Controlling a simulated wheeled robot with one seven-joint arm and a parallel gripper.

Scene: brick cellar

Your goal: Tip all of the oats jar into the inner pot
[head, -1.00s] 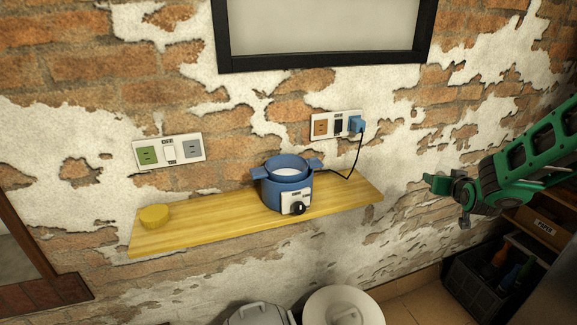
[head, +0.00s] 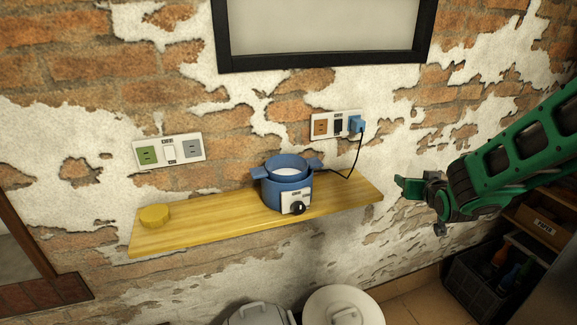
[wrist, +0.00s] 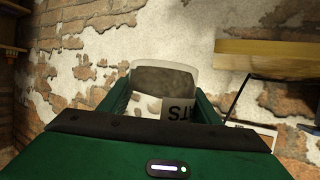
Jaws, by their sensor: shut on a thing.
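My gripper (head: 408,188) is in the air to the right of the shelf's right end in the head view. In the wrist view its green jaws are shut on the oats jar (wrist: 165,80), a clear jar with a label ending in "ATS". Pale brown contents show through its wall. I cannot make out the jar in the head view. The blue cooker (head: 287,196) stands upright on the shelf, with a black knob on a white front panel. The inner pot (head: 287,172) shows as a pale round inside at its open top.
A yellow round lid (head: 154,215) lies at the left of the wooden shelf (head: 220,230). A cord runs from the cooker to a blue plug (head: 357,123) in the right wall outlet. Lidded bins (head: 345,308) stand below. A black crate (head: 480,285) is at lower right.

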